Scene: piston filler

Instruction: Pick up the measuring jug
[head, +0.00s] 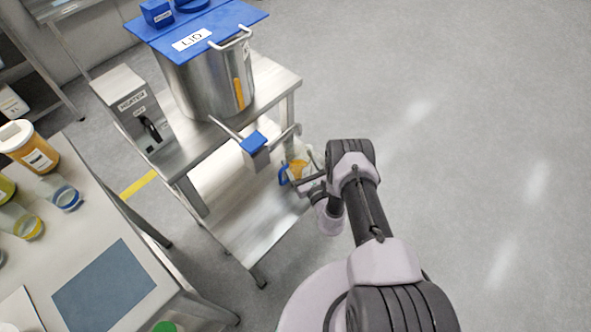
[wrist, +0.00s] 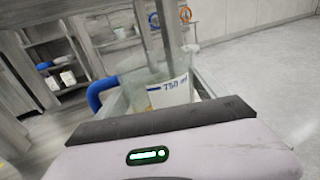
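The measuring jug (head: 297,167) is clear with a blue handle, and yellow-orange shows on it. In the head view it is by the right end of the stand's lower shelf, partly hidden by my gripper. In the wrist view the jug (wrist: 146,78) is straight ahead, with its blue handle on the left and a white "750 ml" label facing me. My gripper (head: 306,182) is right beside it. The fingers are too small in the head view and not clear in the wrist view, so I cannot tell whether they grip the jug.
A blue-topped outlet (head: 254,146) juts out above the jug. A table (head: 72,240) with jars is at left. The floor at right is clear.

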